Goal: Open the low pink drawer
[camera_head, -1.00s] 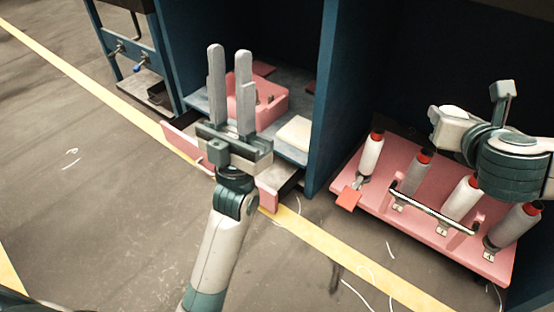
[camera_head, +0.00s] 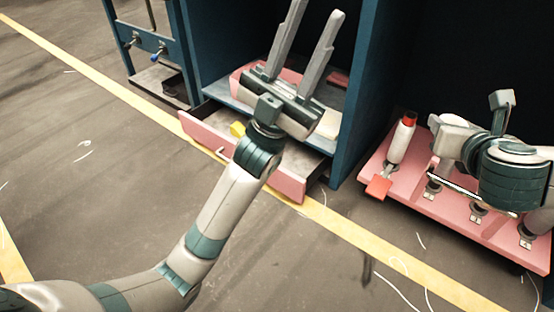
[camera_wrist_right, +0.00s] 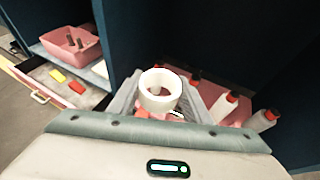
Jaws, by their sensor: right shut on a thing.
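The low pink drawer (camera_head: 207,138) is pulled partway out below the cabinet, its inside showing. In the right wrist view the drawer's handle (camera_wrist_right: 40,97) is clear of any gripper. My left gripper (camera_head: 312,35) is above the drawer's right part, fingers apart and empty, pointing up toward the cabinet. The left arm hides part of the drawer front. My right gripper (camera_wrist_right: 160,100) is shut on a white ring-shaped roll (camera_wrist_right: 153,103), away from the drawer. In the head view my right arm hides most of that gripper.
A yellow block (camera_head: 237,129) lies in the drawer; a red block (camera_wrist_right: 77,87) shows beside it in the wrist view. A pink bin (camera_wrist_right: 72,45) stands on the shelf above. A pink rack (camera_head: 385,160) with bobbins stands right. Floor before the drawer is open.

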